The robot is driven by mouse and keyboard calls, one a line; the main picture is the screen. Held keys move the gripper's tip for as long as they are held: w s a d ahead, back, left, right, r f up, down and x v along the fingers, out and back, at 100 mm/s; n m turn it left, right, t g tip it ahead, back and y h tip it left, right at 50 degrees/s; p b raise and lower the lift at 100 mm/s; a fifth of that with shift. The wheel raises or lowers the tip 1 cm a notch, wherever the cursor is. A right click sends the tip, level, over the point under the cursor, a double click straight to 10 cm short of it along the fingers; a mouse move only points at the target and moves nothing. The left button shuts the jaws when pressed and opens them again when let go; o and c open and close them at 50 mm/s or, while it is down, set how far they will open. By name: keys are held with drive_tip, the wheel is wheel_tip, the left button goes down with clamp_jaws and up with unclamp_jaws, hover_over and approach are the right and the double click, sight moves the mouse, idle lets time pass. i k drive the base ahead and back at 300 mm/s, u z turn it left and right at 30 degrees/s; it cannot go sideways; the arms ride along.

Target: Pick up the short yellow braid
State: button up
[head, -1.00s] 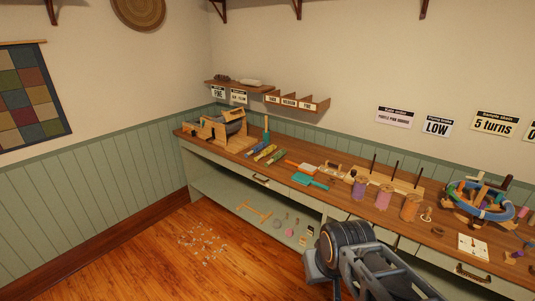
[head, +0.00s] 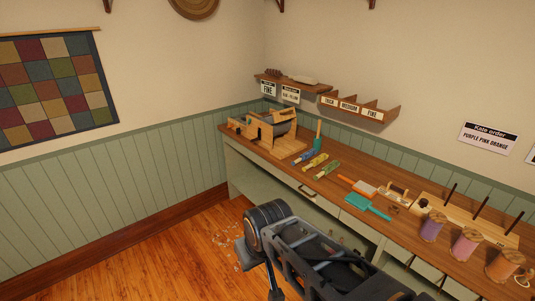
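A short yellow braid (head: 315,162) lies on the wooden workbench (head: 352,182), in the middle of a small row. A blue braid (head: 304,156) lies to its left and a green one (head: 327,169) to its right. The yellow braid is uncovered and apart from my arm. My arm's dark links show at the bottom middle, in front of the bench. My gripper's fingers do not show, so I cannot see their state.
A wooden drum machine (head: 275,133) stands left of the braids. Shelves (head: 345,107) hang above. Open floor (head: 170,260) lies at the left.

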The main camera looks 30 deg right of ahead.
sight(323, 157)
drive_tip(key=u, duration=0.2)
drive_tip(key=i, duration=1.3)
drive_tip(key=z, duration=0.75)
drive_tip(key=i, duration=1)
drive_tip(key=z, duration=1.05)
drive_tip(key=i, duration=0.2)
drive_tip(key=z, duration=0.15)
